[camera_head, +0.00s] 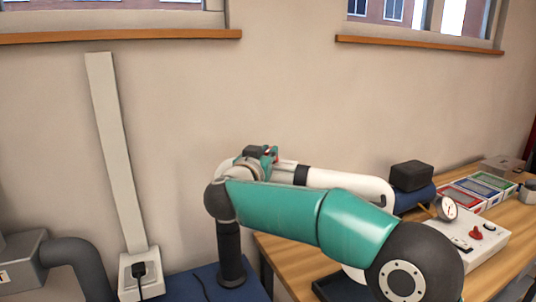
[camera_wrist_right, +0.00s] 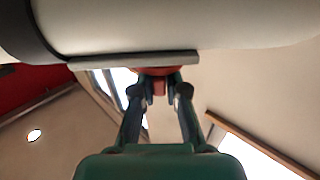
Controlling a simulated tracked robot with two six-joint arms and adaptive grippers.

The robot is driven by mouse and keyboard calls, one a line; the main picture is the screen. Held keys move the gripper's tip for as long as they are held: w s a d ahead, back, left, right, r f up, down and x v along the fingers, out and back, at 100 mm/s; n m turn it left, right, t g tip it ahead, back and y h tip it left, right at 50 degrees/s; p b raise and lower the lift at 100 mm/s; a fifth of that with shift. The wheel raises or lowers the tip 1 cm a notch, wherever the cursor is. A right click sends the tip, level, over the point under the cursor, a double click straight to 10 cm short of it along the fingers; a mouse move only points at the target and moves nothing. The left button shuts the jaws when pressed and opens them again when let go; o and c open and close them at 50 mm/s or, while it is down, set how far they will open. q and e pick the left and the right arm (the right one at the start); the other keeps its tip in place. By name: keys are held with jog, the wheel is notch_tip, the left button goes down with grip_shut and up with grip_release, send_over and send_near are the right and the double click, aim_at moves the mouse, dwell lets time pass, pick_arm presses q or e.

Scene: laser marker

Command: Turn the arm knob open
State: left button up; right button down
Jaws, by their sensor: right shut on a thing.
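A white round arm tube (camera_head: 345,183) runs behind my green right arm in the head view. In the right wrist view the tube (camera_wrist_right: 180,25) crosses the top, with a pale flat strip along its lower side. The red arm knob (camera_wrist_right: 159,84) hangs below that strip. My right gripper (camera_wrist_right: 159,91) has its two fingers on either side of the knob and is shut on it. In the head view the right gripper (camera_head: 264,153) is small and partly hidden at the tube's left end. The knob's turn angle cannot be read. My left gripper is out of view.
A wooden table (camera_head: 290,264) stands at the right with a white control box (camera_head: 482,243), a gauge (camera_head: 446,208), a black box (camera_head: 411,176) and coloured panels (camera_head: 483,187).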

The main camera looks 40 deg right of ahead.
jog(key=shift+r, duration=0.1)
jog(key=n+t+y, duration=0.2)
jog(key=t, duration=0.1)
jog(key=n+t+y, duration=0.1)
jog(key=shift+s+d+n+y, duration=0.3)
jog(key=shift+d+n+t+y+b, duration=0.1)
jog(key=shift+n+t+y+b, duration=0.45)
jog(key=shift+n+t+y, duration=0.45)
jog(key=n+t+y+b, duration=0.1)
jog(key=y+b, duration=0.1)
jog(key=b, duration=0.3)
jog(key=n+t+y+b, duration=0.1)
jog(key=n+y+b, duration=0.1)
jog(key=b, duration=0.3)
jog(key=f+n+t+y+b, duration=0.1)
jog(key=n+y+b, duration=0.1)
jog(key=y+b, duration=0.2)
jog(key=shift+d+b, duration=0.2)
jog(key=shift+b, duration=0.3)
jog(key=shift+r+n+y+b, duration=0.15)
jog(key=shift+n+y+b, duration=0.15)
jog(key=shift+n+y, duration=0.25)
jog(key=shift+r+n+y, duration=0.2)
jog(key=shift+n+y, duration=0.45)
jog(key=shift+y, duration=0.8)
